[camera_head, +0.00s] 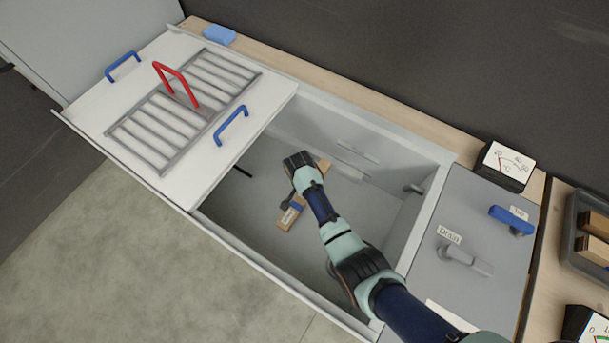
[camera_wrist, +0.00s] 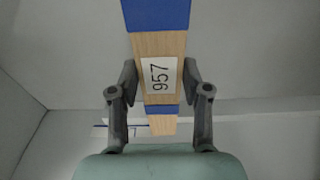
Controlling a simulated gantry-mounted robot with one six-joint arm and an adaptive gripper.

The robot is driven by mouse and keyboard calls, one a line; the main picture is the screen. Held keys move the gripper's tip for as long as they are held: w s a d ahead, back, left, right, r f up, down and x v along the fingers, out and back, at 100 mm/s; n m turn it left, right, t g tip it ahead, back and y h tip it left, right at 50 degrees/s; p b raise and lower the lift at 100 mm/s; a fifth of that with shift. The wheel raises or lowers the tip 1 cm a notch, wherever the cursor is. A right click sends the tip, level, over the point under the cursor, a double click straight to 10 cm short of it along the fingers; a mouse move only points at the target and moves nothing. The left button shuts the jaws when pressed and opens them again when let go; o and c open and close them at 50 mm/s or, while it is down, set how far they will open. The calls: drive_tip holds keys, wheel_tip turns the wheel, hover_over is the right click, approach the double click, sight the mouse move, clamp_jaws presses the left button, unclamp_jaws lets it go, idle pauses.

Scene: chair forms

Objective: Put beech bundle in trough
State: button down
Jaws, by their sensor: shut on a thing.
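The beech bundle (camera_head: 291,216) is a pale wooden length with blue bands. My gripper (camera_head: 289,199) reaches down inside the grey open trough (camera_head: 402,158) and is shut on the bundle; both fingers also show in the wrist view (camera_wrist: 159,82). My wrist hides the bundle's middle in the head view. I cannot tell whether the bundle touches the trough floor.
A white lid (camera_head: 150,85) with a slatted rack (camera_head: 185,110), a red handle (camera_head: 177,82) and blue handles lies left of the opening. Right are a panel with a Drain lever (camera_head: 467,261), a blue-handled valve (camera_head: 512,219), a gauge (camera_head: 504,165) and a dark crate (camera_head: 573,240) of wood.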

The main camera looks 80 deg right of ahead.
drive_tip(key=shift+f+b, duration=1.1)
drive_tip(key=shift+f, duration=1.8)
drive_tip(key=shift+f, duration=0.15)
drive_tip(key=c, duration=0.5)
unclamp_jaws()
drive_tip(key=shift+c, duration=0.2)
drive_tip(key=r+p, duration=0.2)
drive_tip(key=r, duration=0.2)
drive_tip(key=a+r+p, duration=0.1)
drive_tip(key=r, duration=0.3)
drive_tip(key=r+p, duration=0.2)
drive_tip(key=r, duration=0.2)
drive_tip(key=shift+w+a+r+p, duration=0.1)
drive_tip(key=shift+w+a+p, duration=0.05)
drive_tip(key=shift+w+p, duration=0.15)
